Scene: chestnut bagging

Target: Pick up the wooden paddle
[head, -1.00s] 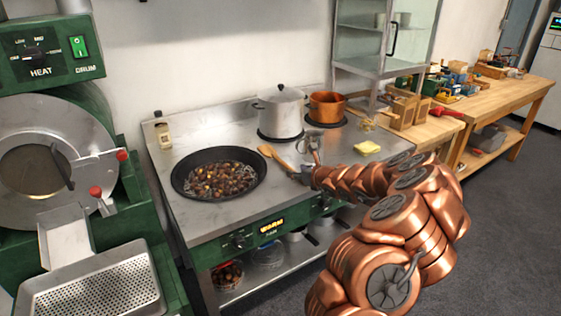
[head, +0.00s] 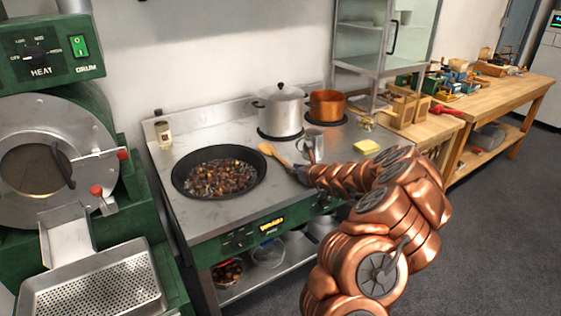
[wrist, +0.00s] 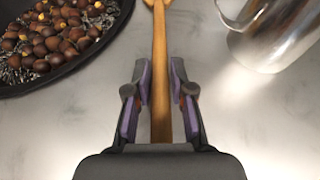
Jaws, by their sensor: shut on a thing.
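The wooden paddle (head: 274,153) lies on the steel stove top between the black pan and a metal jug. In the wrist view its handle (wrist: 160,75) runs straight up the picture between my fingers, with its wider end at the top edge. My gripper (wrist: 159,100) is shut on the handle, with a purple-lined finger on each side. In the head view my gripper (head: 299,172) is small and partly hidden by my copper arm. I cannot tell whether the paddle is clear of the surface.
The black pan (head: 182,188) of chestnuts is left of the paddle. A metal jug (head: 313,134) stands close on the right. A steel pot (head: 281,112) and a copper pot (head: 327,105) stand behind.

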